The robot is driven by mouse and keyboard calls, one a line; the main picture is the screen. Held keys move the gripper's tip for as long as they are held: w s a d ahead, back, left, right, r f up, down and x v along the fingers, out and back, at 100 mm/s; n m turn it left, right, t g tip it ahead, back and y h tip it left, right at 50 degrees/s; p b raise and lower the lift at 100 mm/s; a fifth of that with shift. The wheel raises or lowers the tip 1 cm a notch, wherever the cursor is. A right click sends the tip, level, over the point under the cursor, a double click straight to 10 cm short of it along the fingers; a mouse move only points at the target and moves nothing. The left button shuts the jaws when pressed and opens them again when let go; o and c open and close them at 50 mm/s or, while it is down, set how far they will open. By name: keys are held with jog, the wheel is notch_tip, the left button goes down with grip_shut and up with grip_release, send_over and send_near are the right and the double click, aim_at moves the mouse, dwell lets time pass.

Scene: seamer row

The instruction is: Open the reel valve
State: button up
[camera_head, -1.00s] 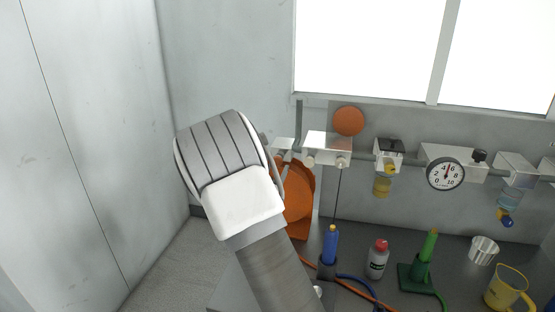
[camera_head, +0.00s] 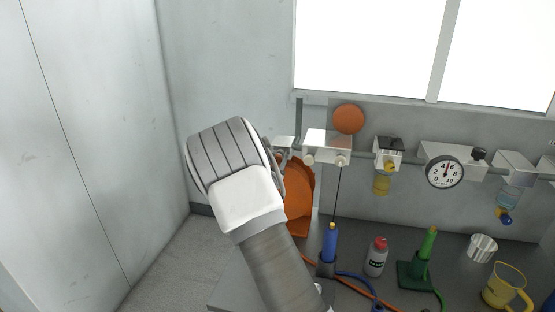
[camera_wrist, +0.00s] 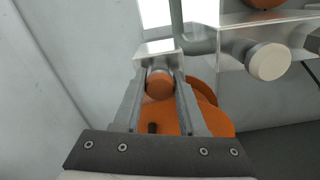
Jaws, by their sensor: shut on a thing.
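The orange hose reel (camera_head: 301,196) hangs on the wall, partly hidden by my arm in the head view; its disc also shows in the wrist view (camera_wrist: 215,118). A small metal block (camera_wrist: 160,48) sits above it on the pipe. Under the block is an orange round knob (camera_wrist: 159,86), which looks like the reel valve's handle. My gripper (camera_wrist: 160,75) has one finger on each side of this knob and is shut on it. The exact contact is hard to see. In the head view my wrist hides most of the fingers.
A white block with pale knobs (camera_head: 328,146) is close to the right of my gripper; one knob (camera_wrist: 269,62) shows in the wrist view. A pressure gauge (camera_head: 445,172) is further right. Bottles and a yellow jug (camera_head: 505,287) stand on the bench. A wall is at left.

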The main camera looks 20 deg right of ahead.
grip_shut()
dwell(0.9)
